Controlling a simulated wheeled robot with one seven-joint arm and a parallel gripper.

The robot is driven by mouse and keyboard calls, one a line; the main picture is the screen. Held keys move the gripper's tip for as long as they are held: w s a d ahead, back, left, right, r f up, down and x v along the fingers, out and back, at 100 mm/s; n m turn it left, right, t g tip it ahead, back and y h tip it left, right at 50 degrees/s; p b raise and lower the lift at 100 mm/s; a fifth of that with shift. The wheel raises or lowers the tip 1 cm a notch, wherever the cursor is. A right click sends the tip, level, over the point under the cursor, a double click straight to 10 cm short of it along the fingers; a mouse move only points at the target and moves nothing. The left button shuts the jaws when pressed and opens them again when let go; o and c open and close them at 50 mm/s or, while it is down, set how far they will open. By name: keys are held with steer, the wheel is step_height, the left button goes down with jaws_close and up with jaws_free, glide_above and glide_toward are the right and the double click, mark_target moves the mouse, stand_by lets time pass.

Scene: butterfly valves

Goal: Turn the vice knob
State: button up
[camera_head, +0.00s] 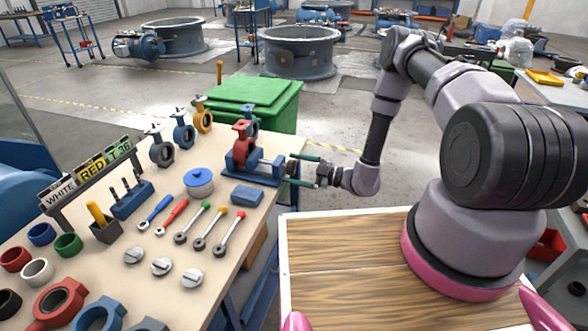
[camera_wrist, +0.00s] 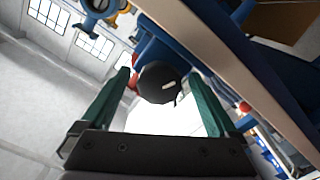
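The blue vice (camera_head: 262,172) stands at the right edge of the workbench and has a red valve body (camera_head: 241,150) in it. Its dark round knob (camera_head: 291,168) points right, toward my gripper (camera_head: 300,170). In the wrist view the black knob (camera_wrist: 150,90), with a small white mark, sits between the tips of my gripper's (camera_wrist: 158,86) two green fingers. The fingers are spread wide, with clear gaps on both sides of the knob. I cannot tell how deep the knob sits between them.
The workbench (camera_head: 112,283) holds wrenches, rings, several valve bodies and a blue-lidded pot (camera_head: 199,182). A small blue block (camera_head: 247,195) lies just in front of the vice. A green bin (camera_head: 262,98) stands behind it. Open floor lies to the right of the bin.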

steer(key=v, duration=1)
steer(key=shift+s+d, duration=0.15)
steer(key=shift+d, duration=0.15)
steer(key=s+r+n+g+h, duration=0.2)
steer(key=r+n+g, duration=0.3)
steer(key=r+n, duration=0.85)
steer(key=s+r+n+g+h, duration=0.2)
steer(key=r+n+g+h, duration=0.15)
steer(key=r+n, duration=1)
steer(key=s+d+r+n+t+h, duration=0.4)
steer(key=s+r+n, duration=0.3)
steer(key=r+n, duration=0.3)
steer(key=s+d+r+n+t+h, duration=0.5)
steer(key=s+r+n, duration=0.1)
steer(key=r+n, duration=0.5)
step_height(320, 180, up, 2)
steer(key=shift+s+d+r, duration=0.1)
steer(key=shift+s+d, duration=0.05)
steer(key=shift+s, duration=0.25)
